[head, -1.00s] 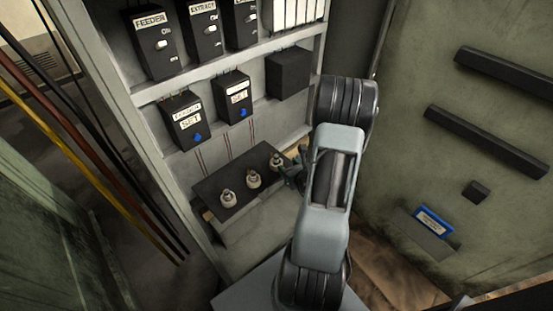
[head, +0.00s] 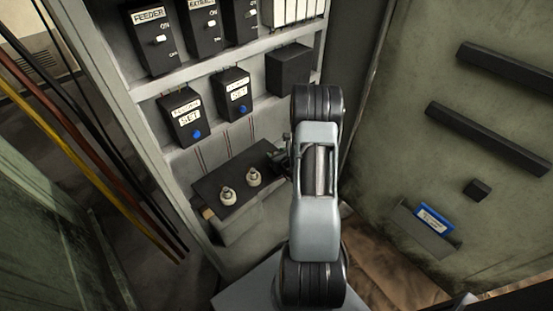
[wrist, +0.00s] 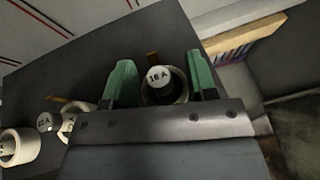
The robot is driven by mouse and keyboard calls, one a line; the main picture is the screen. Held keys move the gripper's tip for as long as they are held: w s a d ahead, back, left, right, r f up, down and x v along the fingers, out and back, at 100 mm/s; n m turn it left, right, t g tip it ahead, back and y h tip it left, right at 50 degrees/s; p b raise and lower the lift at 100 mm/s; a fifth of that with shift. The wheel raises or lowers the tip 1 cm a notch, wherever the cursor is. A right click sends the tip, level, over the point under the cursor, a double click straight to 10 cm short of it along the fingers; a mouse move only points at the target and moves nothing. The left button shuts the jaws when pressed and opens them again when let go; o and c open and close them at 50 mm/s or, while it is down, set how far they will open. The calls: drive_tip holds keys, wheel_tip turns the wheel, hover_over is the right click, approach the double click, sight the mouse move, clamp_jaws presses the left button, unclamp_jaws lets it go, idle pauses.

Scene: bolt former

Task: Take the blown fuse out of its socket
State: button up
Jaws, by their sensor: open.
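The dark fuse board (head: 208,187) juts from the cabinet at lower centre, with two pale fuse sockets, left (head: 228,197) and middle (head: 253,178), in clear sight in the head view. My arm hides the right end of the board there. In the wrist view, a white-capped fuse marked 16 A (wrist: 158,76) sits upright in its round socket (wrist: 150,97). My gripper (wrist: 160,65) is open, with one green finger on each side of this fuse. Gaps show between the fuse and both fingers. I cannot tell by looks which fuse is blown.
In the wrist view, more white sockets (wrist: 14,149) with capped fuses stand to the left. Above the board hang black boxes with blue buttons (head: 181,117). A black box (head: 289,71) is on the right. A blue-labelled item (head: 435,217) sits in a holder on the right-hand wall.

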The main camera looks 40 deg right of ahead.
drive_tip(key=shift+c, duration=0.3)
drive_tip(key=c, duration=0.9)
clamp_jaws()
drive_tip(key=shift+r, duration=0.15)
